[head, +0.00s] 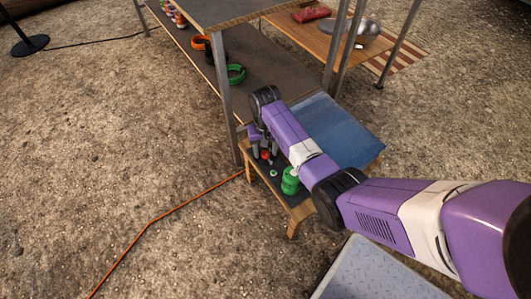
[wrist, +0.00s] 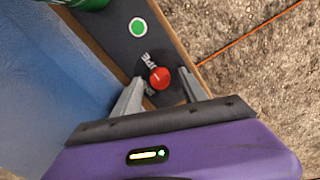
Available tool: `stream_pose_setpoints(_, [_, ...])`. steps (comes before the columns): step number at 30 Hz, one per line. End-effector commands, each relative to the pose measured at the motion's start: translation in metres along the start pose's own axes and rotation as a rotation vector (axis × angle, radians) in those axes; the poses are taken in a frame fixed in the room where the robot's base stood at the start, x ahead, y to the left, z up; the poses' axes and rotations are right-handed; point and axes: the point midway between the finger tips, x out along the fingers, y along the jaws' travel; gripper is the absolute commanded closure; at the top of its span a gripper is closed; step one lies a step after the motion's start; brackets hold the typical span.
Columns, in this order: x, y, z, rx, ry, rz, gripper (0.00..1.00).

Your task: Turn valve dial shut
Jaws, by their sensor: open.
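The red valve dial (wrist: 159,77) shows in the wrist view on a dark panel (wrist: 113,22), with white lettering beside it. A small red part of it shows in the head view (head: 265,155). My gripper (wrist: 161,78) is open, with one finger on each side of the dial in the wrist picture. I cannot tell whether the fingers touch it. In the head view my gripper (head: 257,139) is over the low wooden stand (head: 294,212), and my arm hides part of it.
A green button-like disc (wrist: 138,27) with a white ring and a green canister (head: 291,181) are near the dial. A blue surface (head: 335,135) lies beside them. A metal post (head: 226,105) stands close left of my gripper. An orange cable (head: 150,222) crosses the gravel.

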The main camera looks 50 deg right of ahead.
Motion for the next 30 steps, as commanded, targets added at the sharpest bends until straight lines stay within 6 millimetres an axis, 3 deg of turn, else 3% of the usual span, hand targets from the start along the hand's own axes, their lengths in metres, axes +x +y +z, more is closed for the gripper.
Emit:
stream_pose_setpoints(10, [0.0038,0.0001,-0.0001,0.000,0.000,0.000,0.52])
stream_pose_setpoints(15, [0.0037,0.0001,-0.0002,0.000,0.000,0.000,0.85])
stream_pose_setpoints(18, [0.0036,0.0001,-0.0002,0.000,0.001,0.000,1.00])
stream_pose_setpoints(30, [0.0012,-0.0001,-0.0003,-0.063,0.001,0.000,1.00])
